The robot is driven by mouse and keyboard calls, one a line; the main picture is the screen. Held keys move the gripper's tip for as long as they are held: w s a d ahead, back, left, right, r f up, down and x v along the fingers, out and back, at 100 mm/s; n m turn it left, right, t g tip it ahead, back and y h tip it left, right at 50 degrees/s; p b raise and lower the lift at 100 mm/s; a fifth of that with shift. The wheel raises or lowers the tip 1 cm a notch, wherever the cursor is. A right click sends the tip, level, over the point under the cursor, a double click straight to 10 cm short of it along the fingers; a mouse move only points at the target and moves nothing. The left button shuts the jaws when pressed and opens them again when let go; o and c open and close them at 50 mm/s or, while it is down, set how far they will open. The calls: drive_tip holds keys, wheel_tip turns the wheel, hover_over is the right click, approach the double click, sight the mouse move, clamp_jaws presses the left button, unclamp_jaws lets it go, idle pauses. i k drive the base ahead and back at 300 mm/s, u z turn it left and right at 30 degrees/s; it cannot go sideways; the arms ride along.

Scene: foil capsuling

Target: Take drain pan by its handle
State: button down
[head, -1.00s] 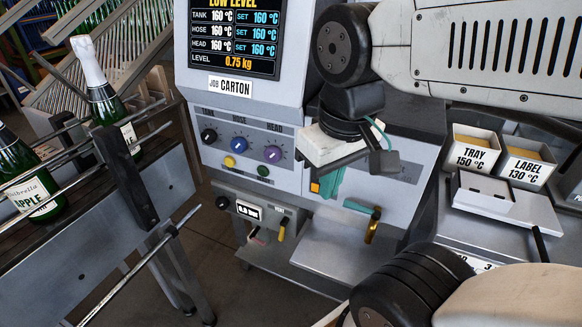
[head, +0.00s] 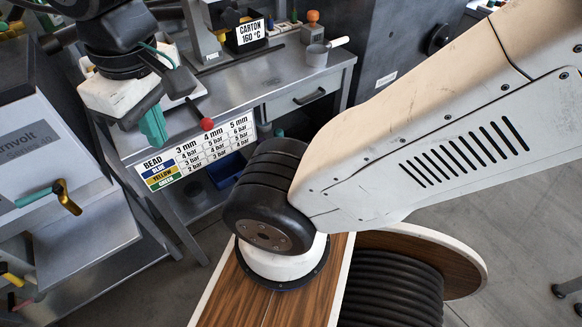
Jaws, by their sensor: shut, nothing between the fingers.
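A small grey round pan with a pale handle, which looks like the drain pan (head: 317,56), stands on the steel workbench (head: 228,88) near its back right corner. Its handle (head: 339,42) points up and to the right. My gripper (head: 153,128) shows at the left, its teal fingers shut and empty. It hangs in front of the bench's left part, well to the left of the pan and nearer to me. Nothing covers the pan.
A black box labelled CARTON 160 °C (head: 247,36) and a wooden-topped stamp (head: 313,22) stand near the pan. A red knob (head: 207,124) and a bead chart (head: 200,155) are at the bench front. A grey machine (head: 40,150) stands at left, a cable reel (head: 395,290) below.

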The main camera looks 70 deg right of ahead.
sight(224, 172)
drive_tip(key=u, duration=0.2)
drive_tip(key=k, duration=0.15)
drive_tip(key=z, duration=1)
drive_tip(key=i, duration=0.6)
drive_tip(key=z, duration=2.55)
drive_tip(key=k, duration=1.5)
drive_tip(key=u, duration=1.9)
